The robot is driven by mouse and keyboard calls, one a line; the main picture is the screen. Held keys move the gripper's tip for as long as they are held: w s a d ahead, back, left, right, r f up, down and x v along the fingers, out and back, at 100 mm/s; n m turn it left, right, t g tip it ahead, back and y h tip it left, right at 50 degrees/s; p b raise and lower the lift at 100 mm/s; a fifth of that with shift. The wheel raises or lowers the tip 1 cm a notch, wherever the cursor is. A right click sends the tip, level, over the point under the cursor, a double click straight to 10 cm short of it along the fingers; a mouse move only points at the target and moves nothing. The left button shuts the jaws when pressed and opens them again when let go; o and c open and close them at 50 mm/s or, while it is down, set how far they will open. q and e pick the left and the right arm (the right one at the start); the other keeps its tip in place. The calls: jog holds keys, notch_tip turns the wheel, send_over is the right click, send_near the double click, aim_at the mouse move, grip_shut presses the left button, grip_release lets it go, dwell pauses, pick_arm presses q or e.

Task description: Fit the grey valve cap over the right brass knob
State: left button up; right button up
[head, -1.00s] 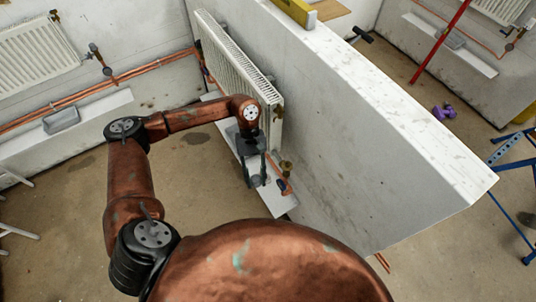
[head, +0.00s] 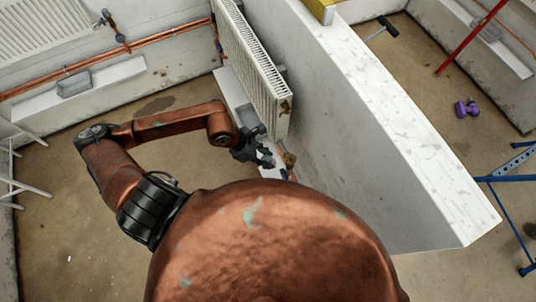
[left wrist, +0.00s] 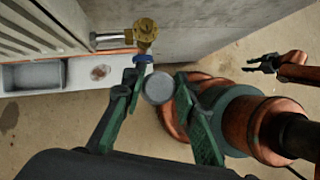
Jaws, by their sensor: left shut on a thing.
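My left gripper (head: 264,158) is beside the near end of the radiator in the head view. In the left wrist view its green fingers (left wrist: 158,84) are shut on the round grey valve cap (left wrist: 158,88), whose flat face shows. A brass knob (left wrist: 145,31) on a valve with a blue collar stands just above the cap in that view, apart from it and bare. The same brass knob (head: 290,159) shows right of the gripper in the head view. My right gripper (left wrist: 265,63) shows small in the left wrist view; its finger gap is unclear.
The white radiator (head: 252,62) and a partition wall (head: 345,130) stand close by the knob. A grey tray (left wrist: 35,76) lies on the white ledge (left wrist: 75,72) below the radiator. Another valve (head: 118,35) is in the left bay. The floor at left is open.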

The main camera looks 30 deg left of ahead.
pick_arm(q)
jog(key=shift+w+d, duration=0.4)
jog(key=w+d, duration=0.1)
jog(key=w, duration=0.1)
jog(key=w+d+f, duration=0.1)
jog(key=w+d, duration=0.1)
jog(key=w+d+f, duration=0.1)
jog(key=w+d, duration=0.1)
jog(key=shift+w+d+f+b, duration=0.1)
jog(key=shift+w+b, duration=0.2)
jog(key=shift+b, duration=0.05)
jog(key=shift+w+d+f, duration=0.2)
jog(key=shift+w+f, duration=0.05)
jog(key=shift+w+d+f+b, duration=0.15)
jog(key=shift+w+f+b, duration=0.15)
jog(key=shift+f+b, duration=0.5)
jog(key=shift+f, duration=0.1)
jog(key=shift+r, duration=0.2)
pick_arm(e)
jog(key=shift+s+f, duration=0.2)
jog(key=shift+f, duration=0.95)
